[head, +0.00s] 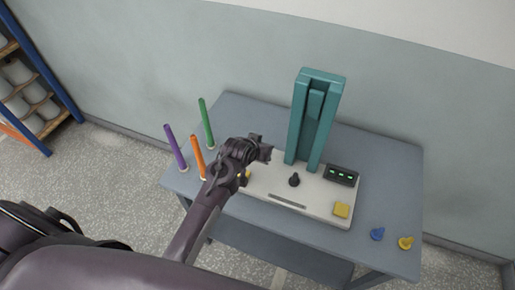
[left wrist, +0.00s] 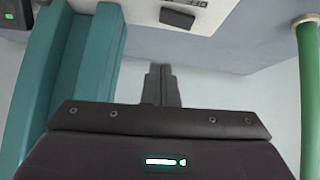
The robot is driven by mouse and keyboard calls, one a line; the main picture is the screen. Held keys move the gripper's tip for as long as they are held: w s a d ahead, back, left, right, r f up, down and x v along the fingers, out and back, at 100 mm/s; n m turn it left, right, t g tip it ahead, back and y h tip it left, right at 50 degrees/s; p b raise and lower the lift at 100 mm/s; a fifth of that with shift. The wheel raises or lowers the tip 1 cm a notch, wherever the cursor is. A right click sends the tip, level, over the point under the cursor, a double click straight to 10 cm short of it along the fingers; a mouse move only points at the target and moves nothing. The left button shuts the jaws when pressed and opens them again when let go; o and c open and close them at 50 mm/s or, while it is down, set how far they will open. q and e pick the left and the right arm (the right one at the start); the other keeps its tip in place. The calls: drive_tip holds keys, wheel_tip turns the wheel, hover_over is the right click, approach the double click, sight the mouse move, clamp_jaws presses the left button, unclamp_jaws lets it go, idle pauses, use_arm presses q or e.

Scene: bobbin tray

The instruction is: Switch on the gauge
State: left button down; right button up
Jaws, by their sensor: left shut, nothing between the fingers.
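The gauge has a white base (head: 325,211) on the table, with an upright teal column (head: 300,121) at its back. A dark display (head: 341,175) with lit green marks sits at the base's right. A black knob (head: 294,180) stands in front of the column, and a yellow button (head: 341,210) is at the front right corner. My left gripper (head: 265,150) is above the base's left part, left of the column, and hides some of it. In the left wrist view its fingers (left wrist: 161,84) are together and empty, beside the teal column (left wrist: 92,60). A dark rectangular part (left wrist: 177,18) shows on a white surface there.
Purple (head: 175,147), orange (head: 198,156) and green (head: 206,123) rods stand at the table's left. A blue piece (head: 377,234) and a yellow piece (head: 406,243) lie at the right front. A shelf with spools (head: 32,91) is far left.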

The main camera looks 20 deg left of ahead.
use_arm(q)
drive_tip(key=shift+d+b+v, duration=0.2)
drive_tip(key=shift+b+v, duration=0.1)
drive_tip(key=shift+v, duration=1.1)
drive_tip(key=shift+d+b+v, duration=0.15)
drive_tip(key=shift+b+v, duration=0.1)
drive_tip(key=shift+v, duration=1.1)
